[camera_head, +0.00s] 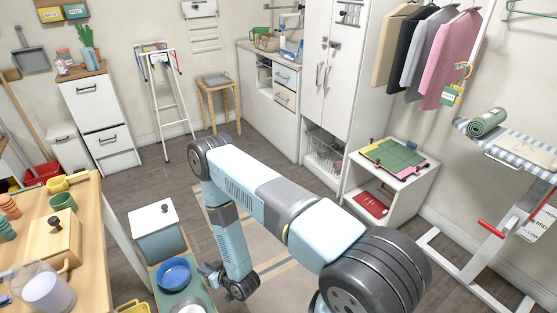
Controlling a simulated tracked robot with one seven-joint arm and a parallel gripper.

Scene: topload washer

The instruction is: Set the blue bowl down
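The blue bowl (173,274) is upright at the lower left, over a green-topped low surface (199,291). I cannot tell whether it rests on that surface or is held just above it. My gripper (208,270) is low, at the right side of the bowl, with its fingers pointing left toward the rim. The fingers are small and dark here, so their opening and any contact with the rim are unclear.
A grey round dish (188,307) is in front of the bowl. A white-lidded bin (153,219) stands behind it. A wooden table (88,228) with a pitcher (45,290) is at left. A white shelf unit (408,192) stands to the right.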

